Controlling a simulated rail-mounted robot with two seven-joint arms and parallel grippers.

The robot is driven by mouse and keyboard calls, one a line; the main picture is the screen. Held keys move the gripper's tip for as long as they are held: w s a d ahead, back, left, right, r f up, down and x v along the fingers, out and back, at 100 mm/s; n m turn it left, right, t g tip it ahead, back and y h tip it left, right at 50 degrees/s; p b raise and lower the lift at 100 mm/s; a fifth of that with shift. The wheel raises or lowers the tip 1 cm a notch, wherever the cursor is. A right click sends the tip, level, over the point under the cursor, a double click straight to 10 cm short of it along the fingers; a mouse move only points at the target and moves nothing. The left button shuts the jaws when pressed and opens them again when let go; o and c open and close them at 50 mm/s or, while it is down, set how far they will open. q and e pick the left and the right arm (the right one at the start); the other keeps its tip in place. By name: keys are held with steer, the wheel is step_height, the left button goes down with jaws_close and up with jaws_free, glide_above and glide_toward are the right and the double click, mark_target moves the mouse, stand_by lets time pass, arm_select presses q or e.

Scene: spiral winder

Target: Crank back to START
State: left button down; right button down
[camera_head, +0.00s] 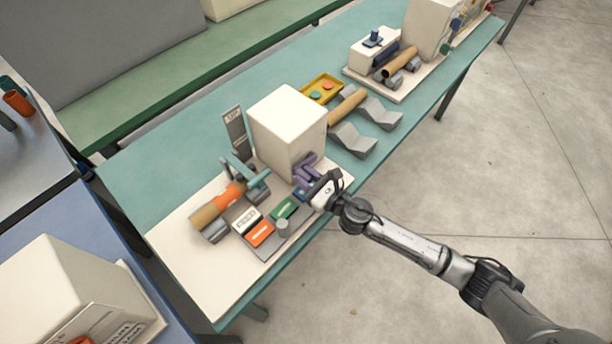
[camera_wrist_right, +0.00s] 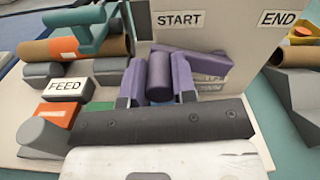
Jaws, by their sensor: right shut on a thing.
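The purple crank (camera_head: 307,166) is on the front of the cream winder box (camera_head: 287,125). In the right wrist view its upright grip (camera_wrist_right: 159,78) stands between the fingers of my right gripper (camera_wrist_right: 158,88), which is shut on it. A purple arm (camera_wrist_right: 215,62) runs from the grip to the right, below the START label (camera_wrist_right: 178,20). The END label (camera_wrist_right: 277,18) is farther right on the same face. My right gripper (camera_head: 314,184) reaches the crank from the lower right in the head view. Part of the crank is hidden behind the fingers. My left gripper is not in view.
Left of the crank are the FEED label (camera_wrist_right: 65,88), an orange block (camera_wrist_right: 58,115), a green block (camera_head: 285,208), and a brown tube (camera_head: 208,214) under a teal clamp (camera_head: 245,178).

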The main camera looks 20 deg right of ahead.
steer(key=shift+r+m+p, duration=0.3)
steer(key=shift+m+p, duration=0.1)
steer(key=shift+p, duration=0.15)
steer(key=shift+f, duration=0.1)
steer(key=c, duration=0.9)
jaws_free()
steer(key=shift+d, duration=0.1)
steer(key=b+v, duration=0.1)
steer(key=v, duration=1.2)
steer(key=shift+s+d, duration=0.15)
steer(key=shift+s, duration=0.2)
